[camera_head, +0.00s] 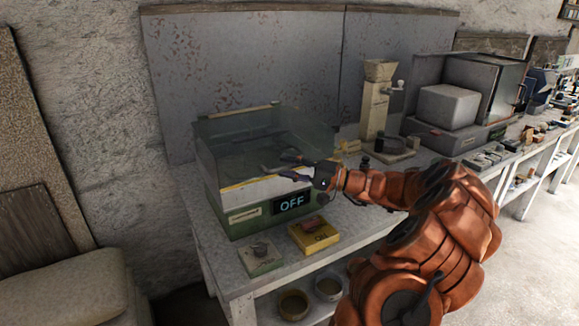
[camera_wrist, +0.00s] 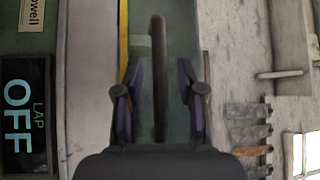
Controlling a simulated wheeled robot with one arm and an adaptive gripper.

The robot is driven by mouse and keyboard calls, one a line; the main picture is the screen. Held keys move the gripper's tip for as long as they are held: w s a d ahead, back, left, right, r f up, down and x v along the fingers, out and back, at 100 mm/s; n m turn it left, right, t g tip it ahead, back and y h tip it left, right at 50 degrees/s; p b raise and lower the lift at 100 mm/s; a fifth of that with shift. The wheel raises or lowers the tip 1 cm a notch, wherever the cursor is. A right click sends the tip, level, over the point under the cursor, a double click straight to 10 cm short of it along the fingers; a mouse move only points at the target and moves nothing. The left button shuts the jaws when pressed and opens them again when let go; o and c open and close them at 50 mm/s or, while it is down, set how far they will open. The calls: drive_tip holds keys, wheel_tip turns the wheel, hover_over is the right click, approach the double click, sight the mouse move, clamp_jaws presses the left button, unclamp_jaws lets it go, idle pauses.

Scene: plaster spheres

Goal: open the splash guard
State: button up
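The splash guard (camera_head: 228,150) is a clear, box-like cover on top of a green machine (camera_head: 245,225) with an "OFF" display (camera_head: 292,204). It appears lowered over the machine's top, with a yellow strip (camera_head: 250,183) along its lower front edge. My gripper (camera_head: 287,166) is at the guard's front right. In the wrist view my gripper (camera_wrist: 160,95) is open, with one finger on each side of a dark upright bar (camera_wrist: 159,60) that looks like a handle. Gaps show between the bar and both fingers.
A grey block (camera_head: 260,258) and a yellow box (camera_head: 314,235) sit at the bench's front. A cream grinder (camera_head: 375,105) and a large grey machine (camera_head: 450,105) stand to the right. A metal panel (camera_head: 245,65) rises behind the guard. Bowls (camera_head: 293,304) are on the lower shelf.

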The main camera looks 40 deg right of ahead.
clamp_jaws()
idle(0.6)
